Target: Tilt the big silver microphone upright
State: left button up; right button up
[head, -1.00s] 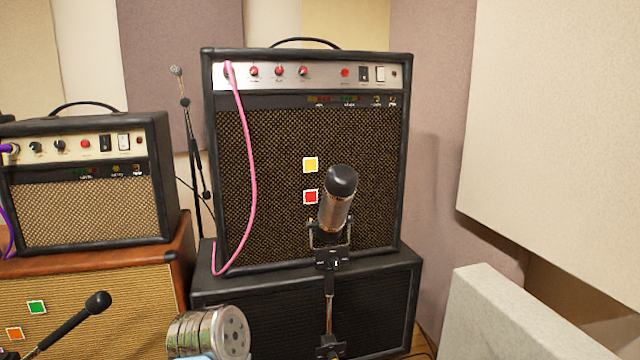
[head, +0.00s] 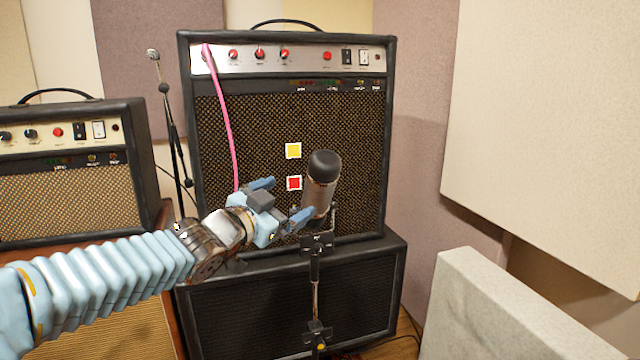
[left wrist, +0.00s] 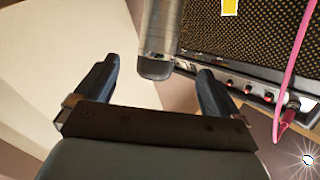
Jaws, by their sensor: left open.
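The big silver microphone (head: 319,194) has a dark cap and sits in a mount on a black stand (head: 316,268) in front of the large amp. In the head view its capped end leans slightly to the right. My left gripper (head: 284,204) is just left of the microphone, fingers spread towards its body. In the left wrist view the microphone (left wrist: 160,28) shows beyond and between the two open fingers (left wrist: 155,85), its dark cap towards the gripper. I cannot tell whether a finger touches it. My right gripper is not in view.
The large black amp (head: 345,110) stands behind on a black cabinet (head: 290,305), with a pink cable (head: 225,120) down its front. A smaller amp (head: 75,200) is at left. A thin stand microphone (head: 152,56) is behind. A pale panel (head: 480,310) bounds the right.

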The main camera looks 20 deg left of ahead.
pick_arm(q)
send_over(320, 209)
jog(key=shift+f, duration=0.15)
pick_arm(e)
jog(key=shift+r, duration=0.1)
